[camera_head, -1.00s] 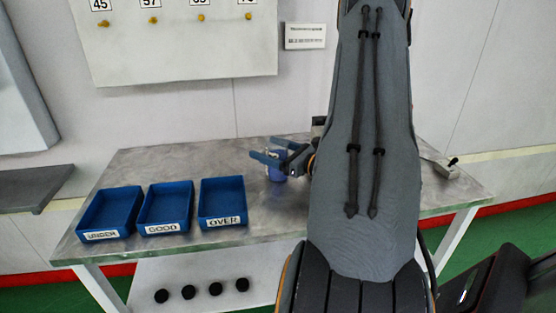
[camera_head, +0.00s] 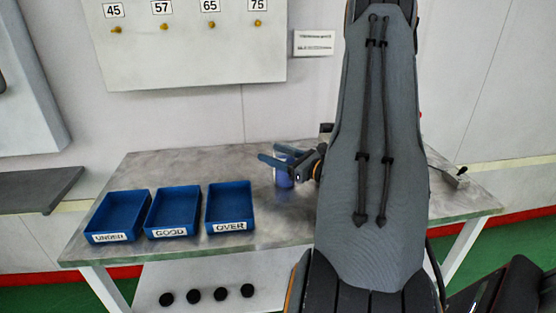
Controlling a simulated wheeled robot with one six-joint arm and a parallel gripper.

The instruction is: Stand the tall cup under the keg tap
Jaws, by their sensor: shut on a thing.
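A blue cup (camera_head: 283,177) is at the back middle of the grey metal table, just left of my arm. My gripper (camera_head: 270,153) is shut on the cup near its top, with its two blue fingers pointing left. The cup looks upright; I cannot tell whether its base touches the table. My arm hides much of the table's right half. I cannot make out a keg or its tap in this view.
Blue trays labelled UNDER (camera_head: 108,238), GOOD (camera_head: 171,232) and OVER (camera_head: 229,227) stand on the table's (camera_head: 185,165) left half. A small metal item with a black knob (camera_head: 462,171) is at the right end. A numbered peg board (camera_head: 195,55) hangs behind.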

